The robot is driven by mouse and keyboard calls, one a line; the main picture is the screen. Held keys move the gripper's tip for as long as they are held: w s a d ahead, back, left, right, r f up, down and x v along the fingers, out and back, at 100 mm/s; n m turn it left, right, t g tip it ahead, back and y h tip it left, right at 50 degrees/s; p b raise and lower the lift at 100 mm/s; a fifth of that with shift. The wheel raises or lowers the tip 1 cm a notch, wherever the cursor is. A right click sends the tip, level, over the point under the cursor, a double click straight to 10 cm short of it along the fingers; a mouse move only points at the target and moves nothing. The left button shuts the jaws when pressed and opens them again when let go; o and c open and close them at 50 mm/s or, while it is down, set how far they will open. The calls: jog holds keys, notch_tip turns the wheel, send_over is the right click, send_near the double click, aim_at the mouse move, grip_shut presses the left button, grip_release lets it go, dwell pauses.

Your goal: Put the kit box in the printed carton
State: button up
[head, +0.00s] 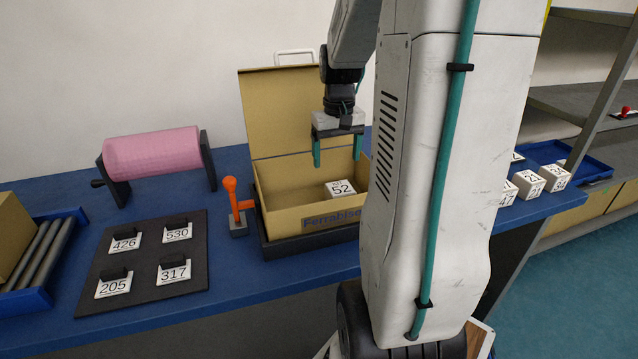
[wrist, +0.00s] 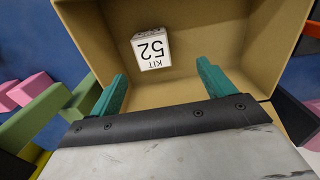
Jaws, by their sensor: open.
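The printed carton (head: 300,213) is a tan open box with "Ferrabise" lettering on its front and its lid raised at the back. The white kit box (head: 341,188), marked 52, rests inside it on the carton floor. In the wrist view the kit box (wrist: 152,48) reads "KIT 52" upside down and lies in the carton (wrist: 215,40), beyond the fingertips. My gripper (head: 337,158) is over the carton with its teal fingers apart and nothing between them. In the wrist view the gripper (wrist: 160,85) is apart from the kit box.
An orange-handled lever (head: 233,205) stands just left of the carton. A black board (head: 150,262) with several numbered tags and a pink roll (head: 152,153) lie further left. Several white boxes (head: 528,186) and a blue tray (head: 590,168) are at the right.

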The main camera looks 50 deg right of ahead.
jog(key=s+a+r+n+t, duration=0.1)
jog(key=s+a+r+n, duration=0.2)
jog(key=a, duration=0.8)
jog(key=s+a+r+n, duration=0.1)
jog(key=s+a+r, duration=0.25)
jog(key=a, duration=0.75)
jog(key=s+a+n, duration=0.2)
jog(key=s+a, duration=0.4)
jog(key=a, duration=0.1)
jog(key=shift+s+r, duration=0.2)
jog(key=shift+r, duration=0.1)
